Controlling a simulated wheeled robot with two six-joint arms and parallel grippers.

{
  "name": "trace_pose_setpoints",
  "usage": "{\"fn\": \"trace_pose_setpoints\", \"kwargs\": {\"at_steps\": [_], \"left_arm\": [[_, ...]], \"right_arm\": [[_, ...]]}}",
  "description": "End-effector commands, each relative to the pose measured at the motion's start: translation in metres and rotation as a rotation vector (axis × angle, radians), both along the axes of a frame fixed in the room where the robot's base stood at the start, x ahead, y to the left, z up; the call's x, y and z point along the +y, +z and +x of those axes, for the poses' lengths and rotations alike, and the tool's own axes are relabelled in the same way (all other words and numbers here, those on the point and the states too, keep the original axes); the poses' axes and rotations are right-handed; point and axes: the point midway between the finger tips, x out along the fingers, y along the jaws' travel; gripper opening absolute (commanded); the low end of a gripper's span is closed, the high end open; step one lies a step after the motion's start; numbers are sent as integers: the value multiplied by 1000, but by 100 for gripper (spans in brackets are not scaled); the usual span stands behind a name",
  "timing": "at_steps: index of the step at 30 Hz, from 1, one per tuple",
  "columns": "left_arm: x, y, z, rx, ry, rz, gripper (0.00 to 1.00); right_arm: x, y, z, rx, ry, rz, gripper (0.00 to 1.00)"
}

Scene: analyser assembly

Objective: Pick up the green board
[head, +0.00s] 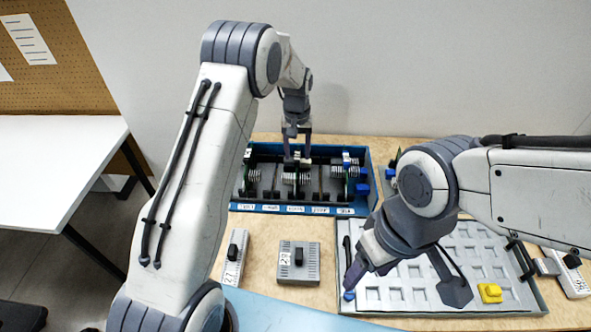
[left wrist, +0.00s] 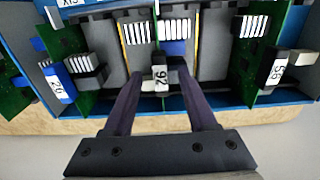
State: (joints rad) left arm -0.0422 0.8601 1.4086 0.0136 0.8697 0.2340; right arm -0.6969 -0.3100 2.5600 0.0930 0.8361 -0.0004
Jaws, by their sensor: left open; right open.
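A blue rack (head: 291,209) at the back of the table holds several upright green boards, one at its right end (head: 349,182) and others in the left wrist view at left (left wrist: 72,90) and right (left wrist: 262,65). My left gripper (head: 297,153) is open, pointing down over the middle of the rack. In the left wrist view its fingertips (left wrist: 160,75) stand on either side of a dark handle block (left wrist: 160,78) with a white label; contact cannot be told. My right gripper (head: 355,272) is open and empty by the pale tray's left edge.
A pale tray (head: 440,300) with many shallow pockets lies at front right, with a yellow block (head: 490,293) on it. A grey module (head: 299,262) and a narrower labelled one (head: 234,258) stand before the rack. A white table (head: 50,170) is at left.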

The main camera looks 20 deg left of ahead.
Motion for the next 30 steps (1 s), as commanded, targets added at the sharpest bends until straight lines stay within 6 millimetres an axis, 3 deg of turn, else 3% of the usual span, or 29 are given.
{"fn": "trace_pose_setpoints", "kwargs": {"at_steps": [9,18,19,23,24,30], "left_arm": [[-1,-42,-4,3,-1,-1,57],[-1,-50,-3,0,-1,0,57],[-1,-50,-3,0,-1,0,54],[-1,-50,-3,1,-1,0,4],[-1,-50,-3,1,-1,0,0],[-1,-49,-3,0,-1,0,0]], "right_arm": [[0,17,0,0,0,0,65],[0,17,0,0,0,0,65],[0,17,0,0,0,0,65],[0,17,0,0,0,0,65],[0,17,0,0,0,0,65],[0,17,0,0,0,0,65]]}}
